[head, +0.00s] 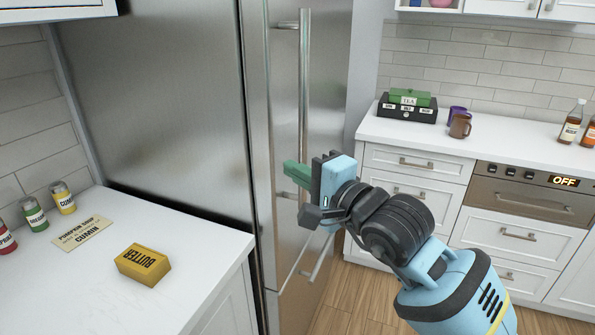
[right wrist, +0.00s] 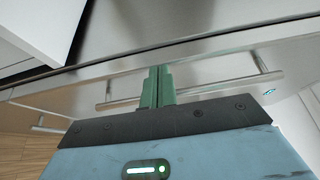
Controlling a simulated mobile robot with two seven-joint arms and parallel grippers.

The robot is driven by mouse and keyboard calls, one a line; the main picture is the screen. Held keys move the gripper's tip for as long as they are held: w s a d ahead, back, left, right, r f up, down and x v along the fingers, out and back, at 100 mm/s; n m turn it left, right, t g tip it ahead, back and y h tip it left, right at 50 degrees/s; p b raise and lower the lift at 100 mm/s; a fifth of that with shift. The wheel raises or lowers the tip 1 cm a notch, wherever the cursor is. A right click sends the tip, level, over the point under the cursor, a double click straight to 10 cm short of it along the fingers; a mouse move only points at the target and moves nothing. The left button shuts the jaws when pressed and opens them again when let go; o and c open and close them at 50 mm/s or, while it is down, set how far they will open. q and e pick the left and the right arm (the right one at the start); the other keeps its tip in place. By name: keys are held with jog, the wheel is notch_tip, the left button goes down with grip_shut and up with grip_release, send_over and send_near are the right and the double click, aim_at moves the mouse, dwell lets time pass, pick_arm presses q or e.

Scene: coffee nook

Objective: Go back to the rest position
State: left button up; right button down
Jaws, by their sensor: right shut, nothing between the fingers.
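My right gripper (head: 298,174) is raised in front of the steel fridge (head: 160,100), near its long vertical handle (head: 304,90). Its green fingers are together and hold nothing. In the right wrist view, the shut fingers (right wrist: 157,85) point toward the fridge front and a handle bar (right wrist: 200,92). I cannot tell whether the fingertips touch the fridge. The fridge doors look shut. My left gripper is in neither view.
A yellow butter pack (head: 143,264), a recipe card (head: 83,233) and several spice jars (head: 62,197) are on the left counter (head: 190,290). At right, a counter (head: 490,143) holds a tea box (head: 408,107), mugs (head: 460,125) and bottles (head: 571,121). Wooden floor (head: 345,300) shows between.

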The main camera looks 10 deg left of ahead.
jog(key=s+d+f+n+t+h+p, duration=0.1)
jog(key=s+d+f+n+t+h, duration=0.15)
jog(key=s+d+f+n, duration=0.5)
jog(key=s+d+f+n+t+h+p, duration=0.1)
jog(key=s+d+f+n+h, duration=0.25)
jog(key=d+f+n, duration=0.75)
jog(key=s+d+f+n+t+h+p, duration=0.1)
jog(key=s+d+f+n+t+h, duration=0.3)
jog(key=f, duration=0.9)
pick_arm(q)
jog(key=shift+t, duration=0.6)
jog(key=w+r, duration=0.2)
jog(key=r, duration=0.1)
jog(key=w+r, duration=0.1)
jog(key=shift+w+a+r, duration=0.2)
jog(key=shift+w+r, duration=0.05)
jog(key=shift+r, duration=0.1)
pick_arm(e)
jog(key=s+d+f+m+g+h, duration=0.1)
jog(key=s+d+f+m+g, duration=0.2)
jog(key=s, duration=0.8)
jog(key=s+d+f+m+g+h, duration=0.1)
jog(key=s+d+f+m+g, duration=0.2)
jog(key=s+f+m+g, duration=0.4)
jog(key=s+f+m, duration=0.2)
jog(key=s+f, duration=0.3)
jog(key=shift+s+f+m, duration=0.2)
jog(key=shift+m, duration=0.15)
